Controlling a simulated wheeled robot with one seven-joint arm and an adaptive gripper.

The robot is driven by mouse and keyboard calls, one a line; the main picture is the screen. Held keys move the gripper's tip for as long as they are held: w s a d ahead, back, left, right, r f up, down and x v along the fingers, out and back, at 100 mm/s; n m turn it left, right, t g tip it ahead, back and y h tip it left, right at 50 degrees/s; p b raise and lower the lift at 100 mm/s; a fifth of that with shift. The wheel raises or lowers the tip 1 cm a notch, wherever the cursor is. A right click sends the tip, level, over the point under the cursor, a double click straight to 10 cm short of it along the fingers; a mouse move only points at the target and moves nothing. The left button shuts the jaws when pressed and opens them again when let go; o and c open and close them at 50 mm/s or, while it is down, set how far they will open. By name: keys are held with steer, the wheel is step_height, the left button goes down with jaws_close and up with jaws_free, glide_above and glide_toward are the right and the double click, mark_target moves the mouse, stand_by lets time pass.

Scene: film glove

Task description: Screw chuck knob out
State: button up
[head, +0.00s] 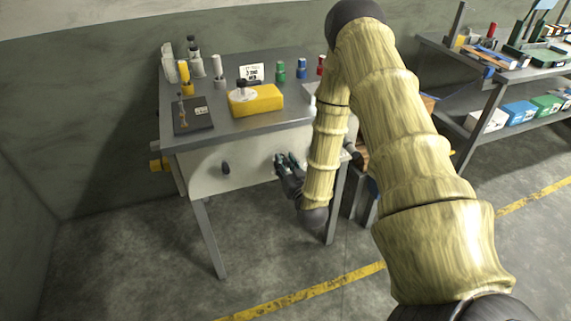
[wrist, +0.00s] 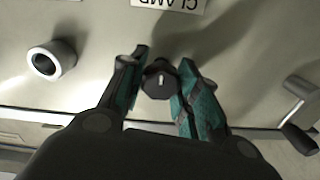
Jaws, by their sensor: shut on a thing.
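A small dark round knob (wrist: 160,80) with a light mark on its face sits on the pale front panel (wrist: 90,100) of the workbench, beside a white label (wrist: 170,3) that reads "CLAMP" upside down in the wrist view. My gripper (wrist: 161,82) is shut on this knob, with one teal-padded finger on each side of it. In the head view my gripper (head: 285,160) is at the bench's front panel (head: 250,165), and its fingers and my arm hide the held knob there.
A yellow block (head: 256,101), a dark plate (head: 193,115) and several bottles stand on the bench top. A shelf (head: 490,75) stands at right. The front floor is open.

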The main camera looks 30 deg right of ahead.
steer(key=n, duration=0.6)
steer(key=shift+a+b, duration=0.1)
steer(key=shift+b, duration=0.25)
steer(key=n+b, duration=0.1)
steer(key=n, duration=0.5)
steer(key=shift+f, duration=0.1)
steer(key=n+b, duration=0.2)
steer(key=n, duration=0.4)
steer(key=shift+w, duration=0.1)
steer(key=n+b, duration=0.1)
steer(key=n, duration=0.2)
steer(key=shift+n+b, duration=0.4)
steer(key=shift+n, duration=0.7)
steer(key=shift+r+b, duration=0.2)
steer(key=shift+b, duration=0.1)
steer(key=o, duration=1)
steer(key=shift+f, duration=0.1)
